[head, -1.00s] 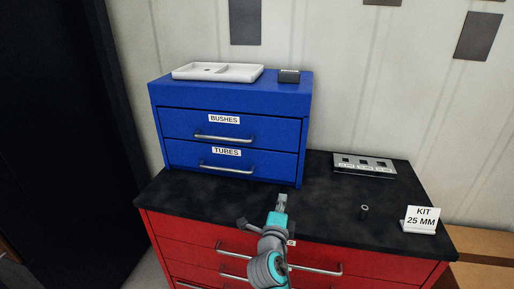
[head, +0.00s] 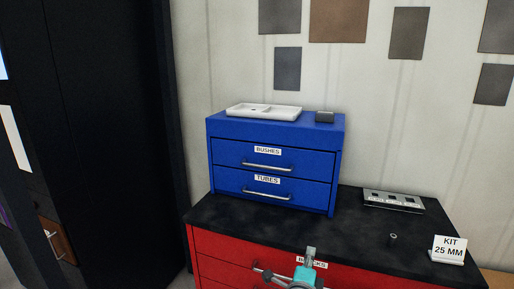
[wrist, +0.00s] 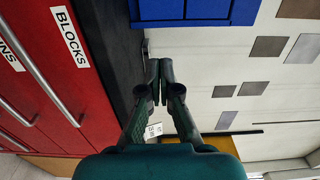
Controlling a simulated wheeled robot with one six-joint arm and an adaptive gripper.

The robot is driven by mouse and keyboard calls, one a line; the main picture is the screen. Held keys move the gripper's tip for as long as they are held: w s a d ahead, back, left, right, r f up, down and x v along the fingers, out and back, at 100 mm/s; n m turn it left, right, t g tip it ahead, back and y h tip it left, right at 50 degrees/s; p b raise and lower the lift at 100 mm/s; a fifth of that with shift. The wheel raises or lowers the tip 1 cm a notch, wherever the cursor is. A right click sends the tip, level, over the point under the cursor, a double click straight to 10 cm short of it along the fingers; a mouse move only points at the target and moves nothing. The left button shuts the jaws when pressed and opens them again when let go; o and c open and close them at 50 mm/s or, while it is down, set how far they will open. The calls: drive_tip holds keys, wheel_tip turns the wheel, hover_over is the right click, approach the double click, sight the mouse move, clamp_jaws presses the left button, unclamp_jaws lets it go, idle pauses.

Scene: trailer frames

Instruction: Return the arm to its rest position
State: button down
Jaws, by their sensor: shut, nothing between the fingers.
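My gripper (head: 310,254) shows at the bottom of the head view, in front of the red cabinet (head: 225,272) and near the front edge of its black top. In the wrist view my gripper (wrist: 158,66) has its two fingers together with nothing between them. The wrist view is turned sideways and shows the red drawers with a BLOCKS label (wrist: 69,37) to the left. Most of my arm is outside the head view.
A blue two-drawer cabinet (head: 228,158) labelled BUSHES and TUBES stands on the black top (head: 270,225), drawers shut. A white tray (head: 285,114) and a dark block (head: 324,117) lie on it. A slotted plate (head: 375,196), a small ring (head: 393,238) and a KIT 25 MM sign (head: 449,249) are right.

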drive_tip(key=s+d+f+n+g+y, duration=0.1)
drive_tip(key=s+f+n+y, duration=0.2)
drive_tip(key=s+f+n, duration=0.55)
drive_tip(key=s+d+f+n+y, duration=0.15)
drive_tip(key=s+f+n, duration=0.25)
drive_tip(key=s+f, duration=0.95)
drive_tip(key=s+r+n+g+y, duration=0.1)
drive_tip(key=s+r+n, duration=0.15)
drive_tip(key=s, duration=0.85)
drive_tip(key=s+r+n+y, duration=0.1)
drive_tip(key=s+r+n, duration=0.15)
drive_tip(key=s, duration=0.85)
drive_tip(key=s+d+r+n, duration=0.1)
drive_tip(key=s+r+n, duration=0.3)
drive_tip(key=s, duration=0.7)
drive_tip(key=shift+s+r, duration=0.35)
drive_tip(key=shift+r, duration=0.95)
drive_tip(key=shift+n, duration=0.25)
